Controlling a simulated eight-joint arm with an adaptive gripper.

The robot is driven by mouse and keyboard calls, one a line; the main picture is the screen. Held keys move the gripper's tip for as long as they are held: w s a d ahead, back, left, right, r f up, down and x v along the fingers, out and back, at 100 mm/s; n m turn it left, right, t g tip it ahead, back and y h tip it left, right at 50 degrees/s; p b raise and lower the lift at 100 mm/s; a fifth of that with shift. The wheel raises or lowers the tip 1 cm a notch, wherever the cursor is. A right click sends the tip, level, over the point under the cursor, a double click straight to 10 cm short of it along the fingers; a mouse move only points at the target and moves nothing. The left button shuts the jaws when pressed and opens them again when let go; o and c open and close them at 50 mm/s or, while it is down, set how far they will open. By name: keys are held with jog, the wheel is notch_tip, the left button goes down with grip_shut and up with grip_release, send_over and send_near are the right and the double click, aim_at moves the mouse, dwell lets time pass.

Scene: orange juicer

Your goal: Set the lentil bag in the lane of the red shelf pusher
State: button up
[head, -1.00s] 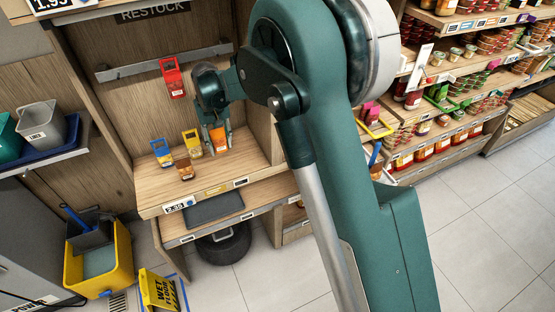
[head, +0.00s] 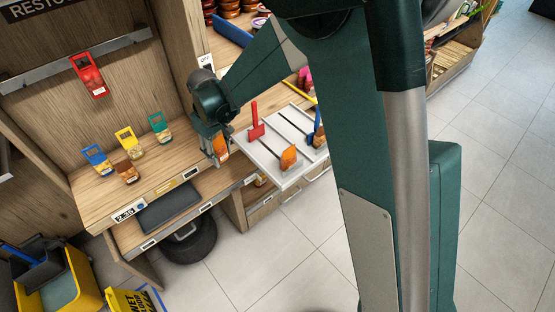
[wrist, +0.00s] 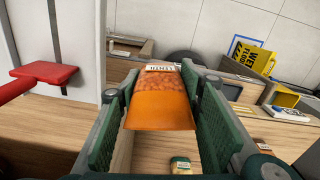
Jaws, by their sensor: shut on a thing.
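My gripper (head: 213,143) is shut on an orange lentil bag (head: 221,149), held upright beside the left edge of a pale lane tray (head: 268,172). In the wrist view the bag (wrist: 162,100) sits between both green finger pads (wrist: 155,110), its white label at the far end. The red shelf pusher (head: 256,122) stands toward the back left of the tray; it also shows at the left in the wrist view (wrist: 44,73). The bag is left of its lane, apart from the pusher.
Blue (head: 97,159), yellow (head: 129,142), green (head: 159,127) and brown (head: 126,171) packets stand on the wooden shelf. A blue pusher (head: 319,130) is at the tray's right, partly hidden by my arm.

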notch_tip(320, 180, up, 6)
jog(key=m+p, duration=0.2)
jog(key=p, duration=0.4)
send_over(272, 152)
jog(key=shift+r, duration=0.2)
jog(key=shift+f, duration=3.15)
jog(key=shift+f, duration=1.85)
jog(key=shift+f, duration=0.15)
jog(key=o, duration=0.9)
jog(key=shift+c, duration=0.2)
jog(key=shift+o, duration=0.2)
